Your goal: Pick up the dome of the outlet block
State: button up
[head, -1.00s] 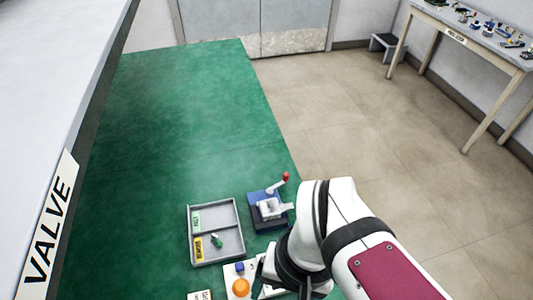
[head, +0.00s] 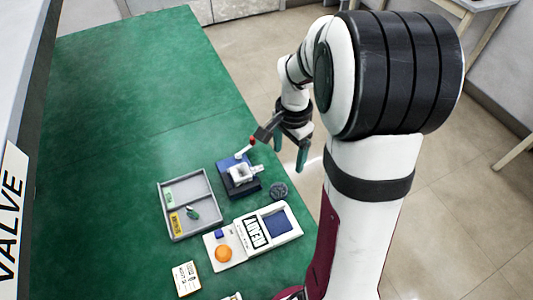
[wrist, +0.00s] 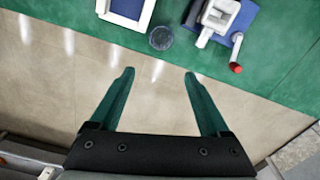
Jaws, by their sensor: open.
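A blue block (head: 238,188) with a white fitting (head: 243,173) and a red-tipped lever (head: 251,141) stands near the green table's right edge; the block also shows in the wrist view (wrist: 237,18). A dark, round, dome-like piece (head: 279,190) lies beside it near the edge, and shows in the wrist view (wrist: 161,38) just beyond my fingertips. An orange dome-shaped piece (head: 223,253) sits on a white panel. I cannot tell which is the named dome. My gripper (wrist: 159,72) is open and empty, its fingers over the floor side of the table edge.
A grey tray (head: 206,230) with labels and a small green piece lies left of the block. The white panel (head: 238,257) has a blue recess (head: 277,223). A small card (head: 186,279) lies in front. The far part of the green table (head: 140,90) is clear.

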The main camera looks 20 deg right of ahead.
aim_at(279, 191)
notch_tip(279, 191, down, 14)
jog(key=shift+w+d+r, duration=0.1)
jog(key=shift+d+r, duration=0.05)
grip_shut()
dwell(0.3)
